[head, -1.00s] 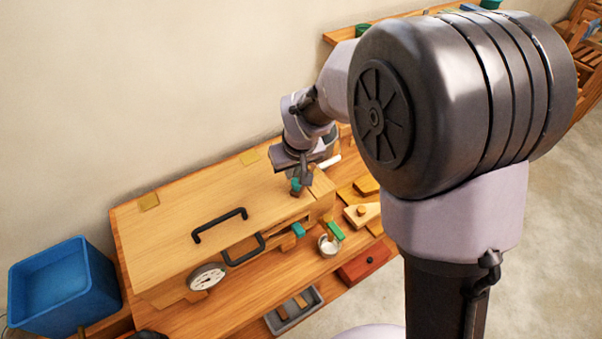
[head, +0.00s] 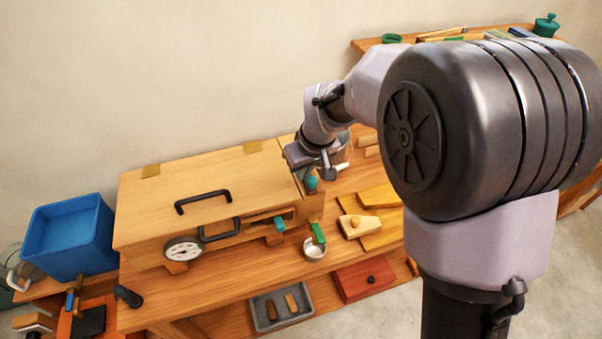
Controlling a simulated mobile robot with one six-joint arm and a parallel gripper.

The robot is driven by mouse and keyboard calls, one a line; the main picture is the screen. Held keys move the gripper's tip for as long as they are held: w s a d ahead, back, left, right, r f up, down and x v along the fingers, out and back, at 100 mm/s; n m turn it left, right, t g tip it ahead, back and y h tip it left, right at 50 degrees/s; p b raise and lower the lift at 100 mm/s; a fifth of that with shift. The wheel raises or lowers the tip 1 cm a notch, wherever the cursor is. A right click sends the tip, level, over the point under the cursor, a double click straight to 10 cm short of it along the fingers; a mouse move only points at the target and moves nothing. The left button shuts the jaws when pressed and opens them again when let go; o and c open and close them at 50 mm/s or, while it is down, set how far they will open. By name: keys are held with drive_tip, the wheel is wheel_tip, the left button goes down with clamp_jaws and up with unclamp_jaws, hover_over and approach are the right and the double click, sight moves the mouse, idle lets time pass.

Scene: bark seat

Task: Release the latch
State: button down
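A long wooden box (head: 150,225) with a closed lid (head: 240,181) stands on the workbench. A black handle (head: 203,198) is on the lid and another black handle (head: 219,232) is on the front. A teal piece (head: 279,224) sits by a slot in the front. A teal knob (head: 311,183) stands at the box's right end; I cannot tell which teal part is the latch. My gripper (head: 314,174) is right at this knob, pointing down. The fingers are small and partly hidden, so I cannot tell whether they touch or grip it.
A round dial (head: 183,249) is on the box front. A blue bin (head: 68,238) stands left. Wooden blocks (head: 357,225) lie right.

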drive_tip(key=shift+d+f, duration=0.15)
drive_tip(key=shift+d, duration=0.2)
drive_tip(key=shift+d+f, duration=0.1)
idle(0.5)
